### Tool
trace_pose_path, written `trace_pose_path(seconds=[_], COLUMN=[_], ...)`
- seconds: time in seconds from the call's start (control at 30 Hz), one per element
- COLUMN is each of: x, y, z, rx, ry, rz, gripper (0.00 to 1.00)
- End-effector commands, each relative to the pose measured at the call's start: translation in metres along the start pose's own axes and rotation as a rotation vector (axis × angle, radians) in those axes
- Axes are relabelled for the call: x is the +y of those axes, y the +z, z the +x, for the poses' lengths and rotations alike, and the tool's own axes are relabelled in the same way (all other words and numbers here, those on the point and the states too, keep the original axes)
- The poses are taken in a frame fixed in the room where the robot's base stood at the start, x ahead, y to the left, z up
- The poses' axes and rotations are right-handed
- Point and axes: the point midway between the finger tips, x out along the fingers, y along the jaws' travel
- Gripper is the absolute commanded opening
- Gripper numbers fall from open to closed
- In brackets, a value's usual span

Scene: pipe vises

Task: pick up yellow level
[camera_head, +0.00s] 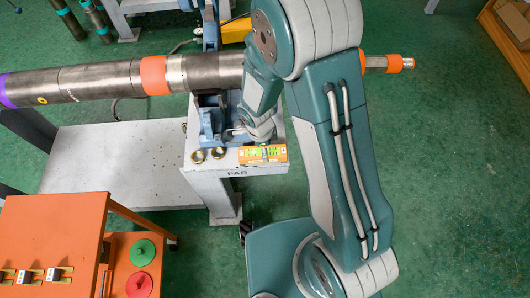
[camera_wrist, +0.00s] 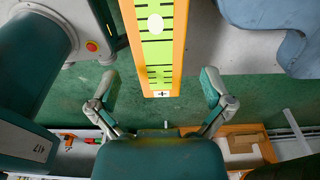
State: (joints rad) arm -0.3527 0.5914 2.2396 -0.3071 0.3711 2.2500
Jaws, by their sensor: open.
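The yellow level (camera_head: 263,155) is a flat bar with an orange-yellow border and a green face with black marks. It lies on the front edge of the grey vise stand (camera_head: 238,186). In the wrist view the level (camera_wrist: 158,45) runs down from the top edge, its near end between and a little beyond my fingers. My gripper (camera_wrist: 159,84) is open, one finger to each side of the level, with nothing held. In the head view my arm's end is just above the level and partly hides the vise; the fingers are hard to make out there.
A long steel pipe (camera_head: 100,80) with orange and purple bands crosses behind, in the blue vise (camera_head: 210,115). Two brass round pieces (camera_head: 198,157) sit left of the level. An orange table (camera_head: 50,225) with a green disc (camera_head: 142,252) and a red disc (camera_head: 139,285) stands at lower left.

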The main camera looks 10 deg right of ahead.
Motion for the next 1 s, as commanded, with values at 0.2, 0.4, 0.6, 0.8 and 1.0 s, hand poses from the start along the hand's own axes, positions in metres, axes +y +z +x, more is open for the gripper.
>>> trace_pose_path(seconds=[0.2,0.4,0.6,0.8,1.0], x=[0.001,0.000,0.000,0.000,0.000], y=[0.006,0.006,0.006,0.006,0.005], z=[0.031,0.038,0.038,0.037,0.037], rx=[0.005,0.001,0.001,0.002,0.002], ry=[0.002,0.000,0.000,0.000,0.000], rz=[-0.003,-0.005,-0.005,-0.004,-0.003], gripper=[1.00,1.00,0.73,0.07,0.07])
